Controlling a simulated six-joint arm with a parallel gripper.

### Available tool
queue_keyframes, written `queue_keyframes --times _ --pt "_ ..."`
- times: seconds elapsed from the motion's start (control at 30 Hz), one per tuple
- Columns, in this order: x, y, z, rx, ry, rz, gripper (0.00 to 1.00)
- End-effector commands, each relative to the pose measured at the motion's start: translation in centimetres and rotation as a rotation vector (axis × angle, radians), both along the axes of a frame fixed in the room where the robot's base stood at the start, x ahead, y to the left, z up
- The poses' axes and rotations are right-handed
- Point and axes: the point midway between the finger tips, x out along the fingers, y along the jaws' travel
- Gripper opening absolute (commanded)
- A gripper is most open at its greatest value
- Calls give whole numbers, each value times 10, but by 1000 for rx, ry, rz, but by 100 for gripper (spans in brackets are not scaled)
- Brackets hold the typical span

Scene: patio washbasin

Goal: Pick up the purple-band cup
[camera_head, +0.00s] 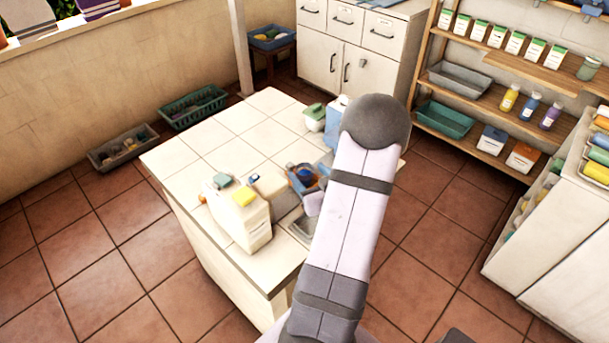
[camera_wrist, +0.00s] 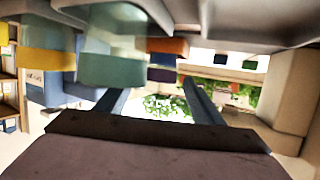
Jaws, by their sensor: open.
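In the wrist view, the two dark fingers of my gripper (camera_wrist: 156,104) are apart, with nothing clearly between them. Just beyond the left finger is a large, blurred, pale green translucent cup-like thing (camera_wrist: 113,62). A small dark purple patch (camera_wrist: 161,75) shows to its right, below an orange-brown patch (camera_wrist: 168,47). I cannot tell whether the purple patch is a cup's band. In the head view, my arm covers part of the white tiled counter (camera_head: 205,137), and my gripper cannot be made out. A pale lilac piece (camera_head: 314,203) shows beside the arm; I cannot tell what it is.
On the counter stand a cream jug (camera_head: 240,222), a blue caddy (camera_head: 301,184), a metal basin (camera_head: 301,229) and a green-topped container (camera_head: 314,117). In the wrist view, yellow-banded and blue things (camera_wrist: 43,61) crowd the left. A pale post (camera_wrist: 292,95) stands right.

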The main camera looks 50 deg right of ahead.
Motion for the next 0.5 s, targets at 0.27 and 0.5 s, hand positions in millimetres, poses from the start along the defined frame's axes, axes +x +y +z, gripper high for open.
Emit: queue_keyframes --times 0.27,0.5 --pt "26 -9 -10 -1 0 1 61" --pt "29 -11 -12 0 0 -1 61"
